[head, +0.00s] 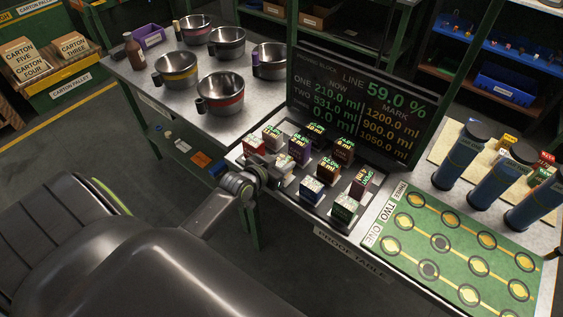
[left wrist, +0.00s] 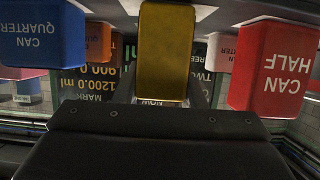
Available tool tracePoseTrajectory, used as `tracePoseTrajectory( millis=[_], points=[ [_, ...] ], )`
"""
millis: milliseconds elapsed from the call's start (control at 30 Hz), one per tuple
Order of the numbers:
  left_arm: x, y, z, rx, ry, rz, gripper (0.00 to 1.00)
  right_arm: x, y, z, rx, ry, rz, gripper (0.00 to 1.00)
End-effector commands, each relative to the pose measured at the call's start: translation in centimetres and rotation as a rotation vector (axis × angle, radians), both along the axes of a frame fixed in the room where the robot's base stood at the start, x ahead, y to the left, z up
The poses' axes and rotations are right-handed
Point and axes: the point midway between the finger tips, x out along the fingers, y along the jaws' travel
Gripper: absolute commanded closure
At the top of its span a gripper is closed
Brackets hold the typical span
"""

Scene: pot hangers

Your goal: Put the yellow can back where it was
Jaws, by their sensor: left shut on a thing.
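The yellow can (left wrist: 166,50) stands in the middle of the left wrist view, between the fingers of my left gripper (left wrist: 160,95), which is shut on it. In the head view my left gripper (head: 277,176) is at the near left edge of the can rack (head: 327,216), among the cans. I cannot make out the yellow can there. The left wrist view is upside down. It shows a red can (left wrist: 275,68) marked CAN HALF on the right and a blue can (left wrist: 42,35) marked CAN QUARTER on the left, both apart from the yellow one. My right gripper is not in view.
Several coloured cans stand close around the gripper. A dark display board (head: 362,105) rises behind the rack. Several metal pots (head: 220,93) stand on the table at the left. Blue cylinders (head: 460,155) and a green mat (head: 440,245) are at the right.

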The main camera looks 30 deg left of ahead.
Motion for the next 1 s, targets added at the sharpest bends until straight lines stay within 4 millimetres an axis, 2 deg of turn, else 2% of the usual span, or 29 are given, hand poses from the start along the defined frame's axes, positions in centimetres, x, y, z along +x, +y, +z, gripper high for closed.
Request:
tracePoseTrajectory(
  millis=[67,100,267,633,767,1000],
  points=[
    [0.0,0.0,-0.3,0.001,-0.002,0.0,0.94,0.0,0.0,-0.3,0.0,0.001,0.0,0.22],
    [0.0,0.0,-0.3,0.001,0.0,0.0,0.61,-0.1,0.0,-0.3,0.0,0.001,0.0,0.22],
    [0.0,0.0,-0.2,0.0,0.0,0.0,0.42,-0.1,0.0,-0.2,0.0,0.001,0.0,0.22],
    [-0.1,0.0,0.2,0.001,0.0,0.0,0.42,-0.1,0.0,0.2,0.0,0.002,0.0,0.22],
    [-1.5,0.2,0.5,0.002,0.001,0.0,0.42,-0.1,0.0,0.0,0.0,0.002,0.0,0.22],
    [-5.7,0.5,2.3,0.003,0.002,-0.001,0.42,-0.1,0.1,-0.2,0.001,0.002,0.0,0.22]
  ],
)
